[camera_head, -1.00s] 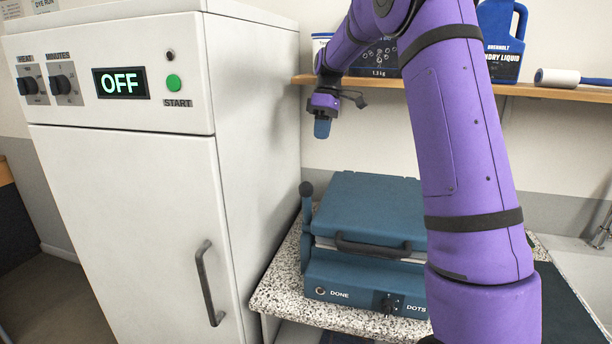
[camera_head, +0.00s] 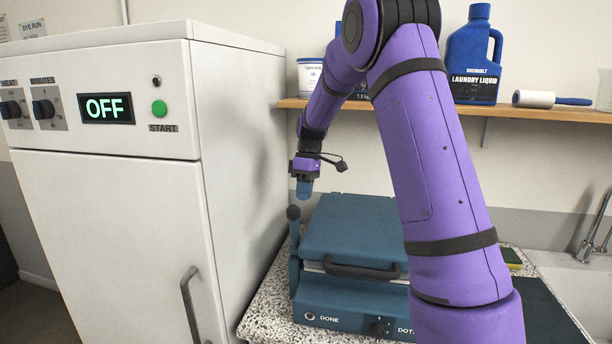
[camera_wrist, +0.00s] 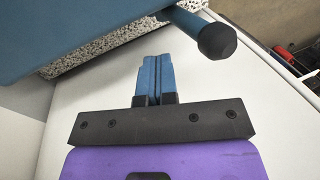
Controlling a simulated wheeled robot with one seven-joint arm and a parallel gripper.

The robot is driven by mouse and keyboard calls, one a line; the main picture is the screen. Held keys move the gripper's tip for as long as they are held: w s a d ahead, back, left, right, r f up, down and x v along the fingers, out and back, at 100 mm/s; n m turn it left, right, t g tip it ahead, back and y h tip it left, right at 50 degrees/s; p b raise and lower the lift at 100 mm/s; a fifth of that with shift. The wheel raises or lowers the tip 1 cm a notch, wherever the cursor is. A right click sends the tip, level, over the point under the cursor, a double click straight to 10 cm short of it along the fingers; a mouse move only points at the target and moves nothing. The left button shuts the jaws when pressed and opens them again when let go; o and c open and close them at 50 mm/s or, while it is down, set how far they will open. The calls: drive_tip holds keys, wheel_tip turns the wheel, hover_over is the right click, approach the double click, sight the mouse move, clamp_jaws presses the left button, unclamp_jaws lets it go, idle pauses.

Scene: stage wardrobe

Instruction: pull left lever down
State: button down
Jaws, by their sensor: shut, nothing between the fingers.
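The left lever (camera_head: 294,250) is a blue bar with a dark round knob (camera_head: 293,212), standing upright at the left side of the blue press (camera_head: 350,229). Its knob also shows in the wrist view (camera_wrist: 217,41), right of and beyond the fingertips. My gripper (camera_head: 304,194) is shut and empty, with blue fingers pointing down. In the head view it hangs just above and slightly right of the knob. In the wrist view the fingers (camera_wrist: 154,60) are apart from the knob. The press lid is down, with a dark handle at its front.
A white cabinet (camera_head: 110,210) with an OFF display stands close on the left of the lever. A wooden shelf (camera_head: 545,114) with a laundry liquid jug (camera_head: 473,60) and a lint roller is above. A sink (camera_head: 570,290) is at right. The speckled counter (camera_head: 262,312) carries the press.

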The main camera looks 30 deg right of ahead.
drive_tip(key=shift+s+a+f, duration=0.15)
drive_tip(key=shift+s+a, duration=0.4)
drive_tip(key=shift+a, duration=0.2)
drive_tip(key=shift+s+a+f, duration=0.1)
drive_tip(key=shift+s+a, duration=0.4)
drive_tip(key=shift+a, duration=0.25)
